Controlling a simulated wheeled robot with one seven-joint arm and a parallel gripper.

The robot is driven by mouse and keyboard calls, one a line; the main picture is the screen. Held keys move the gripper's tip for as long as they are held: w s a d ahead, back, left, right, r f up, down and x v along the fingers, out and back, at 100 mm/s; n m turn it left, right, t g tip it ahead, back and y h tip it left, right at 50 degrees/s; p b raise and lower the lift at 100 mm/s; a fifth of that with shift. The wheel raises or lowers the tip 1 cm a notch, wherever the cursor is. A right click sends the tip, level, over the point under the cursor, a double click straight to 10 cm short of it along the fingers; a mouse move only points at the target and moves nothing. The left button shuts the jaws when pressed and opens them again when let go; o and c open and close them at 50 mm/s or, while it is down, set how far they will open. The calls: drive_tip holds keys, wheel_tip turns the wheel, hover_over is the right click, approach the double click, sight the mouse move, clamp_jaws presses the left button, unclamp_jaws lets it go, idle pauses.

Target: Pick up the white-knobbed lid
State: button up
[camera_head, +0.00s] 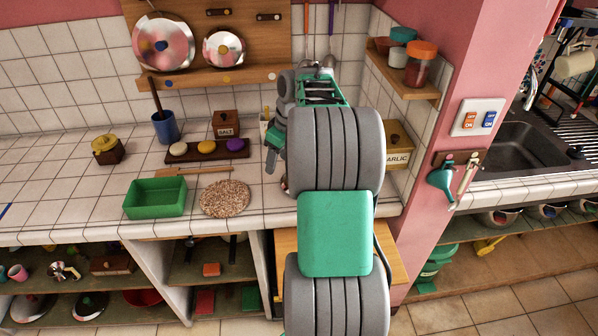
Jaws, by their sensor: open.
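No white knob shows clearly, so I cannot tell for sure which lid is the white-knobbed one. A large shiny round lid (163,43) and a smaller one (224,47) rest against the wooden wall rack. More lids lie on the lower left shelf, one at the far left (33,306) and one with a dark middle (90,304). My gripper (276,168) hangs over the counter to the right of the round speckled mat, apart from all these lids. It is open, and my arm partly hides it and the counter behind.
On the tiled counter (60,190) stand a green tray (156,198), a speckled mat (225,199), a blue cup (165,127) and a salt box (226,124). A garlic box (398,147) and the pink pillar (452,130) are close to my arm's right. The left counter is fairly clear.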

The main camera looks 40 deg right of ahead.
drive_tip(key=s+d+f+n, duration=0.1)
drive_tip(key=s+d+f, duration=0.15)
drive_tip(key=d, duration=0.75)
drive_tip(key=p+x, duration=0.1)
drive_tip(key=x, duration=0.1)
drive_tip(key=p+x, duration=0.1)
drive_tip(key=x, duration=0.2)
drive_tip(key=w+p+x, duration=0.1)
drive_tip(key=x, duration=0.1)
drive_tip(key=shift+a+f, duration=0.15)
drive_tip(key=shift+a, duration=0.05)
clamp_jaws()
